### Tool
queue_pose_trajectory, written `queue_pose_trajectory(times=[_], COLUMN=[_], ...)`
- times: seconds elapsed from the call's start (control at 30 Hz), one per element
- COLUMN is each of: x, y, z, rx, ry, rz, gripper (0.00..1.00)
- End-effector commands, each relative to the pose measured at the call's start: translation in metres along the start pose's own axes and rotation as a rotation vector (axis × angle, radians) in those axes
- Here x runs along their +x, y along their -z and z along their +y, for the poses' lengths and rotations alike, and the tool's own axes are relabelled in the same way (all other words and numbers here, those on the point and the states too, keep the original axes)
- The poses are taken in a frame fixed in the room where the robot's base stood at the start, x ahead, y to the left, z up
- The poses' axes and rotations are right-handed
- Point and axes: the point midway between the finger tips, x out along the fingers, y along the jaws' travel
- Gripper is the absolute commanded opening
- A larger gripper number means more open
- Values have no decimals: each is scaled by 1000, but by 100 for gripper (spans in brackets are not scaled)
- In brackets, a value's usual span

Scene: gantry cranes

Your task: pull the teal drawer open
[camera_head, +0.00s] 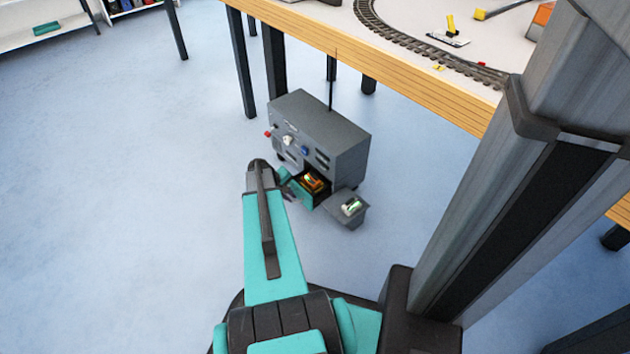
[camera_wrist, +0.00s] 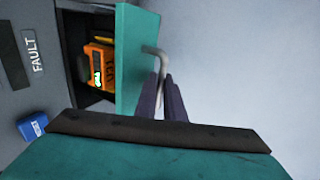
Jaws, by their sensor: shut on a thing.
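The teal drawer (camera_head: 303,197) stands partly out of the grey cabinet (camera_head: 325,130), low on its front. In the wrist view its teal front panel (camera_wrist: 136,60) fills the middle, with a bent grey handle (camera_wrist: 155,52) on it. My gripper (camera_wrist: 163,98) is shut on this handle, its dark fingers close together around it. An orange device (camera_wrist: 98,66) with a small lit display lies inside the drawer; it also shows in the head view (camera_head: 314,181). In the head view, my arm hides part of the drawer front and the fingertips are hard to make out.
The cabinet front carries knobs and a blue part (camera_wrist: 33,126). A wooden table (camera_head: 400,75) with toy track overhangs behind. The floor at left is clear.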

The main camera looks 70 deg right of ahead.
Motion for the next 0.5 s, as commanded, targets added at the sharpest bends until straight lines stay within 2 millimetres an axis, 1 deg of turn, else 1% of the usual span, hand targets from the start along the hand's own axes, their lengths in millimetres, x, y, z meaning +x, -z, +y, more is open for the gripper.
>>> queue_pose_trajectory(times=[0.5], x=[-8], y=[1], z=[-15], rx=[0], ry=[0], rz=[3], gripper=[0])
